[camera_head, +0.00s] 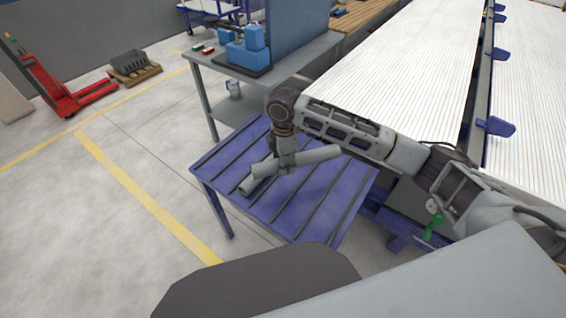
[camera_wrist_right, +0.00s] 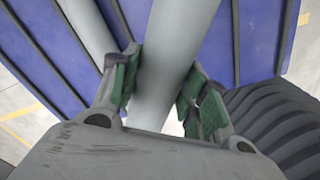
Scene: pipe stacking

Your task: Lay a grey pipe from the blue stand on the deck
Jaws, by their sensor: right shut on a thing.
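The blue stand (camera_head: 325,205) has a blue top with dark strips across it. My right gripper (camera_head: 286,163) is over its middle, shut on a grey pipe (camera_head: 320,155). In the right wrist view this pipe (camera_wrist_right: 175,50) runs between the green finger pads (camera_wrist_right: 160,90). A second grey pipe (camera_head: 250,186) lies on the stand to the left, at an angle to the held one; it also shows in the wrist view (camera_wrist_right: 88,28). I cannot tell whether the held pipe is clear of the stand. The white ribbed deck (camera_head: 400,75) is at the upper right. My left gripper is not in view.
A red pallet truck (camera_head: 62,90) and a wooden pallet (camera_head: 135,74) are at the far left. The floor left of the stand is free.

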